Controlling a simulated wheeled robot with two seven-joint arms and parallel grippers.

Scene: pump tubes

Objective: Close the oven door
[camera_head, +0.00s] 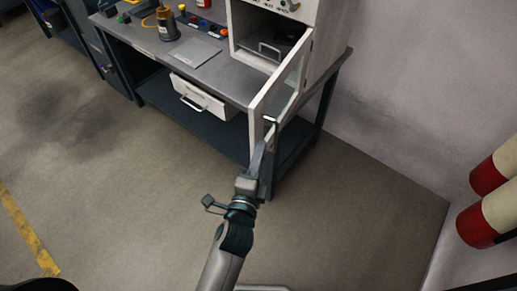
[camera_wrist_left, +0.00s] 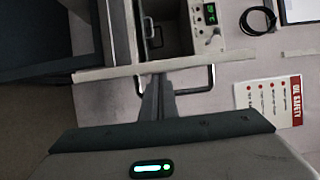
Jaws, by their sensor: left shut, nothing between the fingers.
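The oven (camera_head: 318,22) is a pale box on the workbench, and its door (camera_head: 286,88) stands wide open, swung out past the bench's front edge. The oven's cavity is in view with a metal handle-like piece inside. The door's handle (camera_head: 270,121) is near its free edge. My right gripper is not in view.
The workbench (camera_head: 150,42) has a partly open drawer (camera_head: 200,98) under its top. Red and cream cylinders (camera_head: 490,205) stand at the right wall. The floor in front is clear.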

